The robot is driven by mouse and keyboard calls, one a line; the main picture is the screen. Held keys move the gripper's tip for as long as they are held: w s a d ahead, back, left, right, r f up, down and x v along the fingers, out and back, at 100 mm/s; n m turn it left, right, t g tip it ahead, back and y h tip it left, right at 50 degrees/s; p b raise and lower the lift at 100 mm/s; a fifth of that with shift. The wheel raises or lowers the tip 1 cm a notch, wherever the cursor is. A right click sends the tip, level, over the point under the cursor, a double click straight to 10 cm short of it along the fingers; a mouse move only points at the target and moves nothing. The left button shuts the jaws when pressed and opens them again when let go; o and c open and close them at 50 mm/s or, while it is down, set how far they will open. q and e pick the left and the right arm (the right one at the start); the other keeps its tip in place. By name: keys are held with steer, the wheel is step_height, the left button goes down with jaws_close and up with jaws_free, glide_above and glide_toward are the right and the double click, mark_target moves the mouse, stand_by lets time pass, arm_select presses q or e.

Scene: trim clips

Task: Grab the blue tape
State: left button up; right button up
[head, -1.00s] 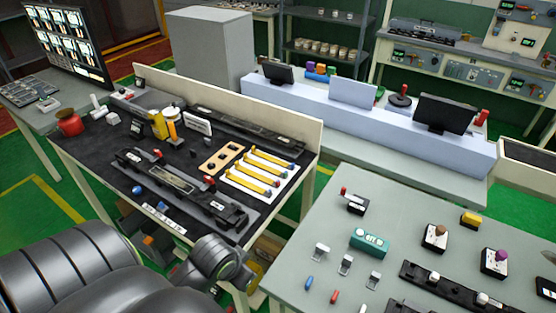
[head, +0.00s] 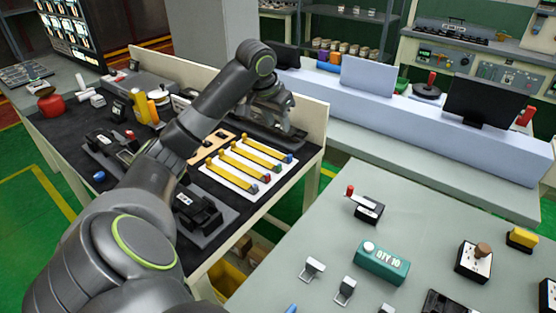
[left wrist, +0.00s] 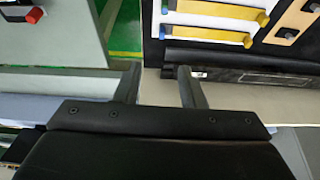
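My left gripper (head: 292,128) is above the back right corner of the dark-topped table, near its low back wall. In the left wrist view its two fingers (left wrist: 158,88) are apart with nothing between them. I cannot tell for sure which thing is the blue tape. A small blue round object (head: 99,176) lies at the table's front left, away from the gripper. Yellow strips (head: 245,165) with coloured ends lie on a white board below the gripper. My right gripper is not in view.
The low cream back wall (head: 312,118) stands close to the gripper. The long pale-blue console (head: 400,130) with monitors lies behind. A grey table (head: 320,225) with a green box (head: 382,262) and switches stands at the right. A black fixture (head: 198,208) is beside the strips.

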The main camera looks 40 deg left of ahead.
arm_select(q)
steer(key=p, duration=0.1)
glide_above(289, 155)
steer(key=s, duration=0.2)
steer(key=f, duration=0.9)
steer(key=shift+s+d+f, duration=0.15)
steer(key=shift+d+f, duration=0.15)
steer(key=shift+f, duration=0.05)
steer(key=shift+p+x, duration=0.55)
steer(key=shift+x, duration=2.3)
steer(key=shift+s, duration=0.2)
jaws_close()
